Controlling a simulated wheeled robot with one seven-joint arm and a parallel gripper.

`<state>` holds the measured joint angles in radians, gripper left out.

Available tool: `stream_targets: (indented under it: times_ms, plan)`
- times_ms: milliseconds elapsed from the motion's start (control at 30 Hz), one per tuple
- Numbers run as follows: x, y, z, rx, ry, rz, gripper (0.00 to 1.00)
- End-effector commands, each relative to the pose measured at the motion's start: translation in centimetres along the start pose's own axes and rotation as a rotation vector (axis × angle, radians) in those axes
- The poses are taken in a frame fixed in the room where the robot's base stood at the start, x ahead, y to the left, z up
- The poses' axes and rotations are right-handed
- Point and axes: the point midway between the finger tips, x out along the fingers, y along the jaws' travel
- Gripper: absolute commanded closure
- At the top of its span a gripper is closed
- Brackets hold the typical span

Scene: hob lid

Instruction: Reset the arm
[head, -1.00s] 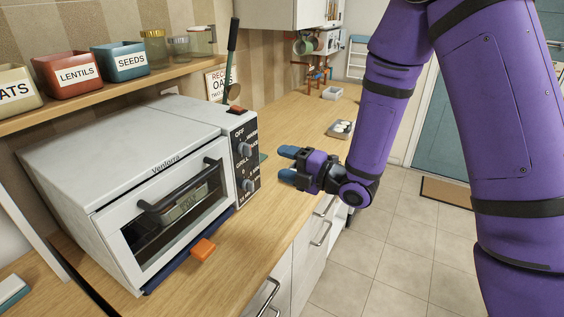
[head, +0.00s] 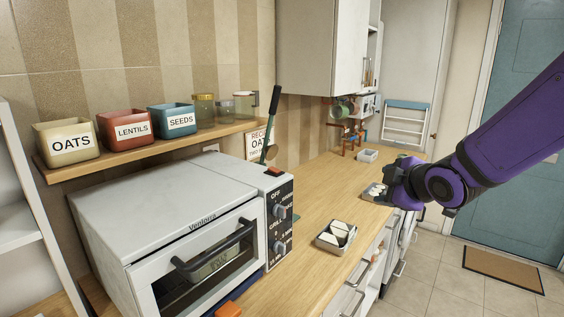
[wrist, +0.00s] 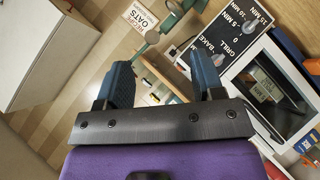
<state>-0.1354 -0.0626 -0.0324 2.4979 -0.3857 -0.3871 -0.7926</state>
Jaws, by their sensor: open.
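My purple arm (head: 510,125) reaches in from the right in the head view. My gripper (head: 384,192) is at the far right part of the worktop, above its front edge, and its fingers are partly hidden. In the wrist view the two blue fingers of my gripper (wrist: 164,75) stand wide apart with nothing between them.
A white toaster oven (head: 165,215) stands on the wooden worktop (head: 315,205). A tray with white pieces (head: 335,236) lies right of it. A shelf (head: 150,150) with labelled bins is above.

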Motion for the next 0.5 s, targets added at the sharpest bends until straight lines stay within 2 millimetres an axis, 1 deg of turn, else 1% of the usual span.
stream_targets:
  times_ms: [33, 100, 167, 233, 367, 500]
  plan:
    - [-1.7, 0.7, 0.5, 0.065, -0.045, -0.001, 0.38]
    - [-3.8, 1.1, 1.3, 0.167, -0.111, -0.014, 0.38]
    - [-5.6, 1.3, 1.8, 0.257, -0.165, -0.024, 0.38]
    - [-7.9, 1.3, 2.5, 0.364, -0.227, -0.036, 0.38]
    - [-12.3, 0.7, 3.3, 0.567, -0.333, -0.056, 0.38]
    - [-17.1, -0.7, 3.8, 0.787, -0.44, -0.081, 0.38]
